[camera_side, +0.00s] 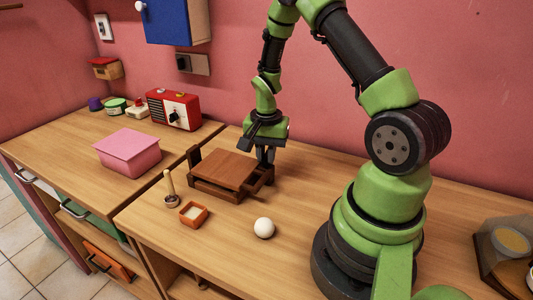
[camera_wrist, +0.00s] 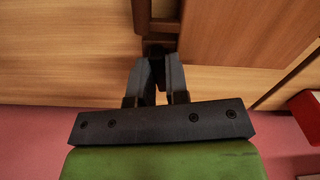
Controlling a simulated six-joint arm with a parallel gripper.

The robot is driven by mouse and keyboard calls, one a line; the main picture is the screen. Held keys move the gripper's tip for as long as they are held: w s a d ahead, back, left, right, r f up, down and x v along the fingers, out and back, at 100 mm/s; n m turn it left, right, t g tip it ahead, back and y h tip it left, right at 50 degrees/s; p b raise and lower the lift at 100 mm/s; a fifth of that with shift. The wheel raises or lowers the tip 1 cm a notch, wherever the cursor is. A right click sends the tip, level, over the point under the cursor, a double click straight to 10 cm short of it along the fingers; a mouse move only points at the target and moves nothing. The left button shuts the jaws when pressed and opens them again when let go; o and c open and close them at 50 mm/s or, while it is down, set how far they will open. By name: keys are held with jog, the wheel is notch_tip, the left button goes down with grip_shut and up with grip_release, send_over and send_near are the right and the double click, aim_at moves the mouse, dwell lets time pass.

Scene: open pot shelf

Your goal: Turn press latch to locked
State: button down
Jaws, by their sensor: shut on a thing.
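The wooden press (camera_side: 228,170) stands on the counter in the middle of the side view, with a flat brown top board and a darker frame. Part of it shows at the top edge of the wrist view (camera_wrist: 165,10). My gripper (camera_side: 265,162) points down at the press's back right side. In the wrist view my gripper's fingers (camera_wrist: 157,62) are close together, shut on the small dark press latch (camera_wrist: 157,46) beside the press. The fingers largely hide the latch, so I cannot tell its exact angle.
A white ball (camera_side: 264,228), a small orange tray (camera_side: 194,214) and a wooden-handled tool (camera_side: 171,190) stand in front of the press. A pink box (camera_side: 128,152) and a red radio (camera_side: 173,109) are on the left. The pink wall is close behind my gripper.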

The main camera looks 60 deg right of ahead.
aim_at(265, 157)
jog(key=n, duration=0.4)
jog(key=shift+n, duration=0.3)
jog(key=n, duration=0.3)
jog(key=shift+a+n, duration=0.1)
jog(key=shift+n, duration=0.3)
jog(key=n, duration=0.3)
jog(key=shift+w, duration=0.1)
jog(key=shift+a+n, duration=0.1)
jog(key=shift+n, duration=1.9)
jog(key=c, duration=1.1)
grip_release()
notch_tip(265, 157, up, 10)
